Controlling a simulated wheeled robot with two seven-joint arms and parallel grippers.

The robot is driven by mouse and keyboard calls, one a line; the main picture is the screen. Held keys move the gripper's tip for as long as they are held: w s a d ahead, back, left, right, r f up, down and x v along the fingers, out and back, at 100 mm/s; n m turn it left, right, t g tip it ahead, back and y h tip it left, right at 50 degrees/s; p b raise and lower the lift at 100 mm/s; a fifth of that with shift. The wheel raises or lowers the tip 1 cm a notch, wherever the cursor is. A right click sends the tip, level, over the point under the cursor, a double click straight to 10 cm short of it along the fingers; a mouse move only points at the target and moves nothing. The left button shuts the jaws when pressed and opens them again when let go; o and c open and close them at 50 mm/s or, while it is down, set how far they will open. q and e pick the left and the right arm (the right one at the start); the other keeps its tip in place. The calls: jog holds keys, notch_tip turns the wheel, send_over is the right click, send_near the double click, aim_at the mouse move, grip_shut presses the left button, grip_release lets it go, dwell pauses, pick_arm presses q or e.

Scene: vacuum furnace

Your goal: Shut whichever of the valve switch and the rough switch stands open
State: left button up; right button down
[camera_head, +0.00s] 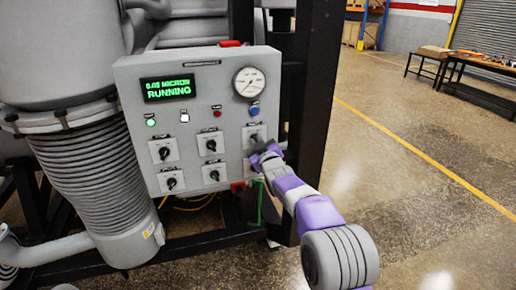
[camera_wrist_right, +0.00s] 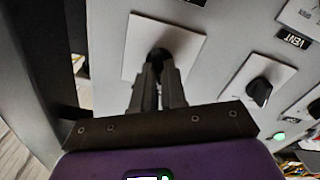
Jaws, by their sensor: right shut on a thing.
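A grey control panel (camera_head: 190,110) carries several rotary switches with black knobs on pale plates. Their labels are too small to read in the head view, so I cannot tell which are the valve switch and the rough switch. My right gripper (camera_head: 259,146) is at the rightmost column of switches. In the right wrist view my gripper (camera_wrist_right: 160,75) has its two fingers shut around a black switch knob (camera_wrist_right: 157,54), mostly hidden between them. A neighbouring switch (camera_wrist_right: 260,91) has its knob turned at a slant; a VENT label shows nearby. My left gripper is not in view.
The panel's display (camera_head: 167,89) reads RUNNING in green. A round gauge (camera_head: 249,82) sits at upper right. A dark upright post (camera_head: 312,110) stands close beside the panel. A ribbed hose (camera_head: 95,175) is on the left. The floor to the right is open.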

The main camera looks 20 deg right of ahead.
jog(key=shift+n, duration=0.5)
jog(key=c, duration=1.2)
grip_release()
jog(key=s+b, duration=0.1)
jog(key=s, duration=0.6)
jog(key=shift+s+d, duration=0.15)
jog(key=shift+s, duration=0.15)
